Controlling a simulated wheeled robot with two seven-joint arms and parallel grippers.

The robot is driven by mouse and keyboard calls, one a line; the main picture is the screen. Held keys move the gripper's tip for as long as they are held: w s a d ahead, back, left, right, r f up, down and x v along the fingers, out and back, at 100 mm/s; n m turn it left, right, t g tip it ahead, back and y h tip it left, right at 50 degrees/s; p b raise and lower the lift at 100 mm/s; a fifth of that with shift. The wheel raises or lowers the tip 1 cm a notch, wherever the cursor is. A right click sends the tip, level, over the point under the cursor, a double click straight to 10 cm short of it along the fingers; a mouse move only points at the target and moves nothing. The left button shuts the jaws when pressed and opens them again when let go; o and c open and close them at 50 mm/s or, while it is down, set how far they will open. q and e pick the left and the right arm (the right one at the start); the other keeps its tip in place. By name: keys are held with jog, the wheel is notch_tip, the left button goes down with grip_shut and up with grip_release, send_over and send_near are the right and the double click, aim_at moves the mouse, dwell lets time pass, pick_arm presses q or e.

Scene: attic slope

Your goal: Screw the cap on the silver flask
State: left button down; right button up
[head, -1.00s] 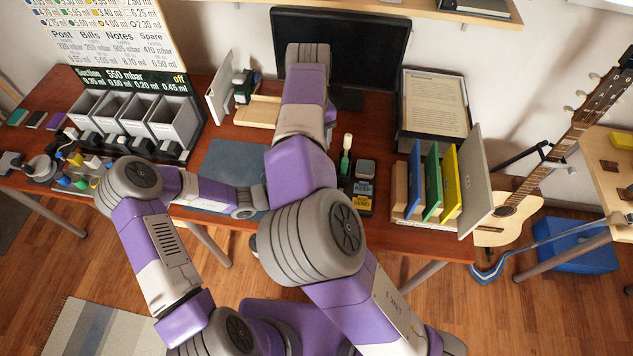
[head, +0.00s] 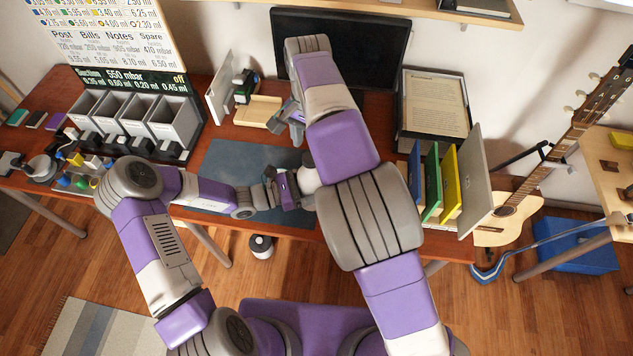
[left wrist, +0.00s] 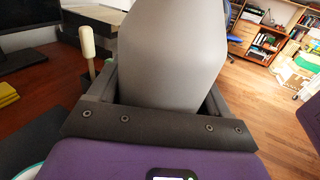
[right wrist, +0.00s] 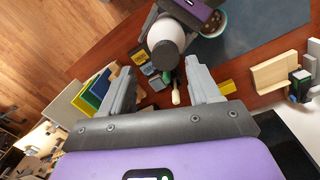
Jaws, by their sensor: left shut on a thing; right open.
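The silver flask fills the middle of the left wrist view (left wrist: 170,50) as a large plain grey body. My left gripper (head: 288,190) is shut on it, above the desk near the front edge of the blue-grey mat. The flask's pale rounded part shows in the head view (head: 308,179) and in the right wrist view (right wrist: 167,38). My right gripper (head: 290,122) is open and empty over the back of the mat; its spread fingers show in the right wrist view (right wrist: 163,88). I cannot make out the cap in any view.
The mat (head: 225,170) is otherwise mostly clear. A cream-handled tool (right wrist: 177,95) stands beyond the flask. Upright coloured folders (head: 432,182) stand right, grey bins (head: 130,115) left, and a monitor (head: 375,50) behind.

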jog(key=n, duration=0.3)
jog(key=r+n, duration=0.1)
jog(key=n, duration=0.2)
jog(key=shift+r+n, duration=0.15)
jog(key=shift+n, duration=0.15)
jog(key=n, duration=0.2)
jog(key=r+n, duration=0.1)
jog(key=n, duration=0.4)
jog(key=shift+w+a+r+t, duration=0.1)
jog(key=shift+w+r+t, duration=0.05)
jog(key=shift+r+t, duration=0.2)
jog(key=shift+f, duration=0.1)
jog(key=shift+f, duration=4)
jog(key=c, duration=1.1)
jog(key=shift+c, duration=0.2)
